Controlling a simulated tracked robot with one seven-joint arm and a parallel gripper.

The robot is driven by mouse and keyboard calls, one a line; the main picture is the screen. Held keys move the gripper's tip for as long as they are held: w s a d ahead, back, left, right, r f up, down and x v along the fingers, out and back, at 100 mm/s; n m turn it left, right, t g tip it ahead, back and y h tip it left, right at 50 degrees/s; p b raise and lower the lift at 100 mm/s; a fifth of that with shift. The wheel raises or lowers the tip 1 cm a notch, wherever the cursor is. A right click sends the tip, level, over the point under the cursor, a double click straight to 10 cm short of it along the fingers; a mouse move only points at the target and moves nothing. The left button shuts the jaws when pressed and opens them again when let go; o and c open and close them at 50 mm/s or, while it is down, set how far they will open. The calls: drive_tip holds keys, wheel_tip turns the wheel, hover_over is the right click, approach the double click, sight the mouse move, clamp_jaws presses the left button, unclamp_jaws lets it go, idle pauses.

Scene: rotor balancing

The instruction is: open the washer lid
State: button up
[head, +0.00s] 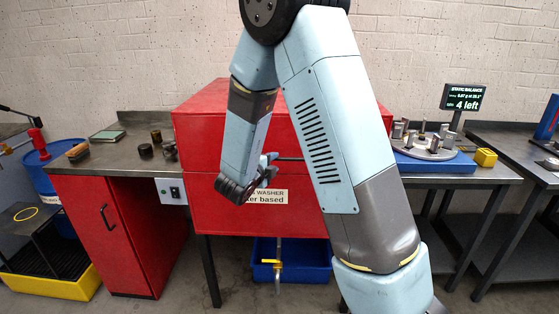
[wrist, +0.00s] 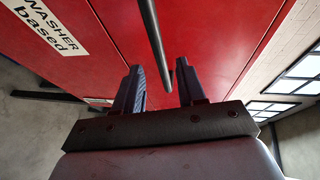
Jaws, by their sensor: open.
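The washer (head: 259,215) is a red box with a white label reading "WASHER" and "based". Its red lid (head: 205,120) lies down on the body, with a seam between them. A dark handle bar (head: 290,159) sticks out at the lid's front, partly hidden behind my arm. My gripper (head: 269,167) is in front of the washer at the bar's height. In the wrist view my gripper (wrist: 159,68) is open, with the dark bar (wrist: 155,35) reaching between its two fingers. Gaps show on both sides of the bar.
A blue bin (head: 290,262) and a yellow-handled valve (head: 277,264) are under the washer. A bench (head: 115,157) with a red cabinet and small dark parts stands left. A balancing fixture (head: 425,150) and a display reading "4 left" (head: 464,98) stand right.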

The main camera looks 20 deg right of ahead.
sight(279, 159)
drive_tip(key=shift+x, duration=2.5)
clamp_jaws()
drive_tip(key=shift+f, duration=0.1)
drive_tip(key=shift+d, duration=0.15)
